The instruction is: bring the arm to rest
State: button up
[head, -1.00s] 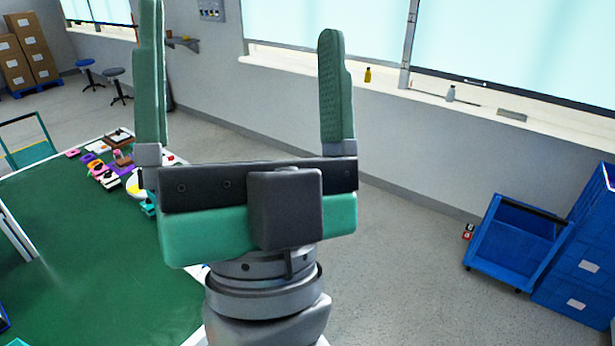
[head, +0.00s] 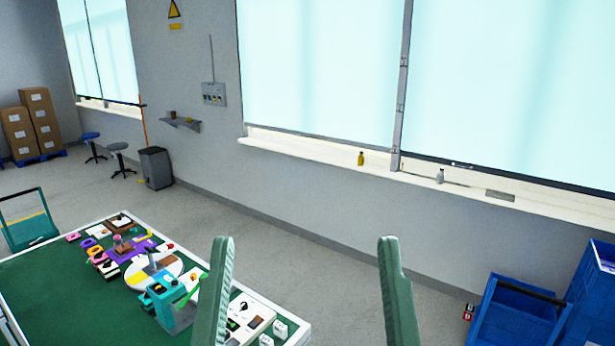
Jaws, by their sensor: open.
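The palm and the rest of my arm are below the picture edge. The fingers appear in front of the right end of the green table (head: 60,290) and the floor beside it. The left finger hides part of the things on the table. A white panel with a dark rotary knob (head: 243,307) lies at the table's right end, just right of the left finger.
Several small devices, among them a teal machine (head: 172,305) and a round white disc (head: 145,273), crowd the table's far right part. A blue cart (head: 515,315) stands at the lower right. Grey floor (head: 300,268) is clear between table and wall.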

notch_tip(320, 180, up, 24)
jog(key=p, duration=2)
jog(key=shift+a, duration=0.1)
